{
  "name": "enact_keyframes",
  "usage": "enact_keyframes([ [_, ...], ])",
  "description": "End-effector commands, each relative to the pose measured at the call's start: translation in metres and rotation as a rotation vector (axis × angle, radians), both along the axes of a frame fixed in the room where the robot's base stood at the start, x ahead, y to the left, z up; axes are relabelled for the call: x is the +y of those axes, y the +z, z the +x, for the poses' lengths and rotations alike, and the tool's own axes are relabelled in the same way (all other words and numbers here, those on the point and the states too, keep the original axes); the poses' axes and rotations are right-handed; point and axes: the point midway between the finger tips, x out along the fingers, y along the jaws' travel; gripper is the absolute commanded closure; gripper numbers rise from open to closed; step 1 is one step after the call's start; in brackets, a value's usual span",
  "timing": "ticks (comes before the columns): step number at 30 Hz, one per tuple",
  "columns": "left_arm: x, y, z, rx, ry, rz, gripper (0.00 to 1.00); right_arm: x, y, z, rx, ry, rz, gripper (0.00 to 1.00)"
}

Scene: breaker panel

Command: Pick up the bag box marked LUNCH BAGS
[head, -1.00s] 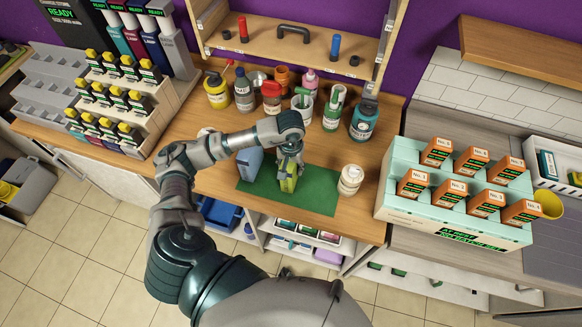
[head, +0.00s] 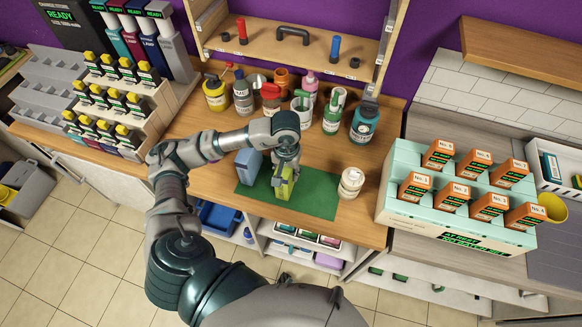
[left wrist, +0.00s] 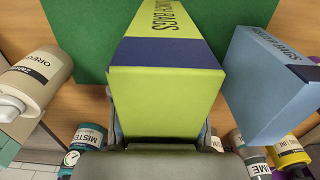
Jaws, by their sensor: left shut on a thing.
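The yellow-green bag box (head: 284,188) with a dark blue band is at the green mat (head: 318,203) on the wooden counter. In the left wrist view, the box (left wrist: 160,95) fills the middle; its printed label is cut off at the top, with BAGS readable. My left gripper (head: 286,168) comes down from above, with a finger on either side of the box, shut on it. Whether the box's base touches the mat is unclear. A blue bag box (head: 249,165) stands just left of it, apart; it also shows in the left wrist view (left wrist: 265,85). My right gripper is out of view.
Several bottles and jars, including a teal bottle (head: 364,122), stand behind the mat. A cream jar (head: 351,183) stands at its right edge. A mint stand (head: 400,195) with orange boxes is farther right. The mat's right part is clear.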

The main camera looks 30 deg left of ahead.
Motion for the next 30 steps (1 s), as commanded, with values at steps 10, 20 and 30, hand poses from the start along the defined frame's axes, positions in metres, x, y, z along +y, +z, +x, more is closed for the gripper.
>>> enact_keyframes([
  [10,-0.015,0.006,-0.082,-0.002,-0.003,0.001,0.96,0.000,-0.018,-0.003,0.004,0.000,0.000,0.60],
  [20,-0.021,0.020,-0.102,0.005,0.015,-0.005,0.96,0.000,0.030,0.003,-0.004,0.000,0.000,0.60],
  [30,-0.023,0.019,-0.116,0.005,0.013,-0.003,0.96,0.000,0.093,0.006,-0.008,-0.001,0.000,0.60],
])
